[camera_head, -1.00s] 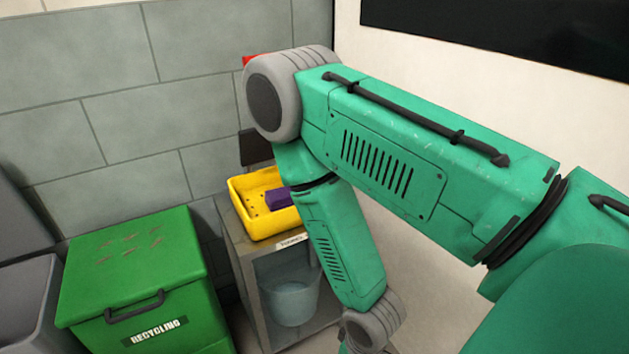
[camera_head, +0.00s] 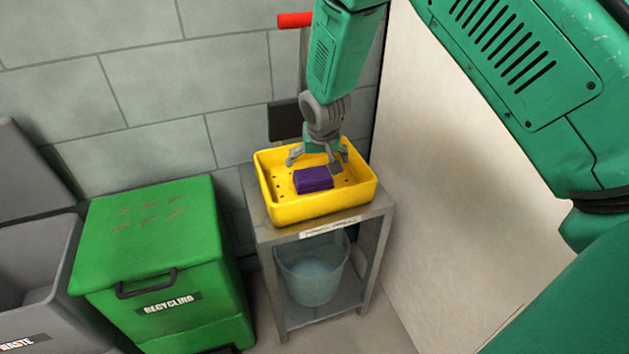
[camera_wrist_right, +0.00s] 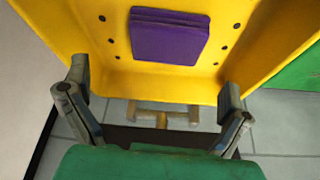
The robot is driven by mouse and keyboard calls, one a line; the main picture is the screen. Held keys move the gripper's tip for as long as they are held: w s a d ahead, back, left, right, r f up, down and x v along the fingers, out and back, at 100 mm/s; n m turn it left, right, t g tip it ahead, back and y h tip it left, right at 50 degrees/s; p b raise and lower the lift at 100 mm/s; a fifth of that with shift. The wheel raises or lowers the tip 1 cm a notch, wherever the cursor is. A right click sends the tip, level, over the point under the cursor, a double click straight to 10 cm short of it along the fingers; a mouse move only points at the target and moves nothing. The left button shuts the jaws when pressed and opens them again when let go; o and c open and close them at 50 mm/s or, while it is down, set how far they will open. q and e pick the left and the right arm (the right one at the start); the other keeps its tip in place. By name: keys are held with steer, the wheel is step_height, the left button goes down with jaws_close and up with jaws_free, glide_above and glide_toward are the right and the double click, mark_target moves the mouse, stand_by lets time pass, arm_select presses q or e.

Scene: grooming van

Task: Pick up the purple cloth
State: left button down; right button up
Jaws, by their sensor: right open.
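The purple cloth (camera_head: 313,179) is a folded, flat block. It lies in the yellow tray (camera_head: 308,211), which has small holes in its floor. My right gripper (camera_head: 316,163) is open and empty, above the tray at the back side of the cloth. In the right wrist view the cloth (camera_wrist_right: 170,36) lies ahead of the two spread fingers of my right gripper (camera_wrist_right: 152,98), apart from them. The yellow tray (camera_wrist_right: 232,50) fills the upper part of that view. My left gripper is not in view.
The tray stands on a grey metal stand (camera_head: 262,228) with a bucket (camera_head: 312,270) on its lower shelf. A green recycling bin (camera_head: 150,240) and a grey waste bin (camera_head: 35,275) stand to the left. Grey block wall is behind, a pale wall (camera_head: 450,180) to the right.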

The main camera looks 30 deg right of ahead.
mark_target(312, 174)
steer(key=shift+w+a+f, duration=0.1)
steer(key=shift+w+f, duration=0.2)
steer(key=shift+f, duration=0.35)
steer(key=shift+w+a+f, duration=0.2)
steer(key=shift+f, duration=0.1)
steer(key=b+x, duration=0.2)
steer(key=x, duration=0.2)
steer(key=shift+f, duration=0.45)
steer(key=shift+w+d+f, duration=0.1)
steer(key=shift+d+f, duration=0.1)
steer(key=shift+d, duration=0.05)
steer(key=shift+a+r, duration=0.1)
steer(key=shift+c, duration=0.5)
steer(key=shift+a, duration=0.1)
steer(key=c, duration=0.7)
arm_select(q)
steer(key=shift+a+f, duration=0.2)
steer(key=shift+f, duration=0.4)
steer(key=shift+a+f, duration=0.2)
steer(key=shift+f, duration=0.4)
arm_select(e)
steer(key=shift+a, duration=0.1)
steer(key=shift+c, duration=0.5)
